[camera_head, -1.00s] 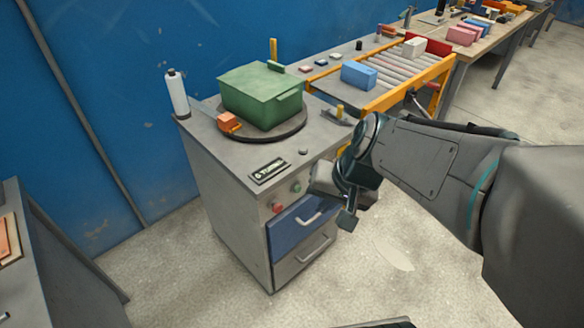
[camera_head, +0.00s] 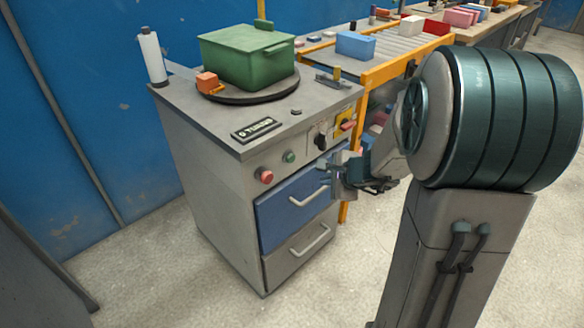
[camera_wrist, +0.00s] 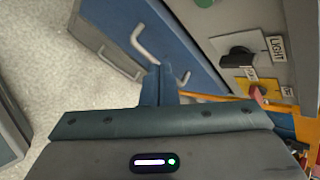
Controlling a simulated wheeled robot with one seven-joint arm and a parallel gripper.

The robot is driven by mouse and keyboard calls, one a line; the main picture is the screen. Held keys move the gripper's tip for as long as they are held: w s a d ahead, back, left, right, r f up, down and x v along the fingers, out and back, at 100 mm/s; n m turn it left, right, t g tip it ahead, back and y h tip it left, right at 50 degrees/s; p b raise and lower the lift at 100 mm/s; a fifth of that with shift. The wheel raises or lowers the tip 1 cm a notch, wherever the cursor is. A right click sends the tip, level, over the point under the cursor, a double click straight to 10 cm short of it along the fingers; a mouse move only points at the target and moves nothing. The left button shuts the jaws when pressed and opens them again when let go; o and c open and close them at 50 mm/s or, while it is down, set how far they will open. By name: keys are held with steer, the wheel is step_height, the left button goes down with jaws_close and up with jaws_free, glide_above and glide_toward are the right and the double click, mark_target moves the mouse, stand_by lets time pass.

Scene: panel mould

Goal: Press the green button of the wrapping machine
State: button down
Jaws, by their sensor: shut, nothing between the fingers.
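The wrapping machine is a grey cabinet (camera_head: 205,165) with a dark round turntable (camera_head: 270,94) on top and a white film roll (camera_head: 152,57) at its back left corner. The small green button (camera_head: 289,156) is on its front panel, between a red button (camera_head: 266,177) and a black knob (camera_head: 321,140). The green button also shows cut off at the top edge of the wrist view (camera_wrist: 203,3). My gripper (camera_head: 338,168) is shut and empty, in front of the cabinet, right of and slightly below the green button, apart from it. Its fingers (camera_wrist: 160,82) point toward the blue drawer.
A blue drawer (camera_head: 285,212) and a grey drawer (camera_head: 290,258) with protruding handles lie below the panel. A green box (camera_head: 245,60) and an orange block (camera_head: 207,82) are on the turntable. A yellow-framed roller conveyor (camera_head: 385,70) stands behind right. Open floor lies in front.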

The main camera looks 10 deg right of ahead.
mark_target(291, 158)
stand_by(0.3)
steer(key=w+a+p, duration=0.1)
steer(key=w+a, duration=0.4)
steer(key=w, duration=0.2)
stand_by(0.3)
steer(key=shift+w+a, duration=0.15)
steer(key=shift+a, duration=0.05)
stand_by(1.8)
steer(key=shift+w+a, duration=0.15)
steer(key=shift+w, duration=0.1)
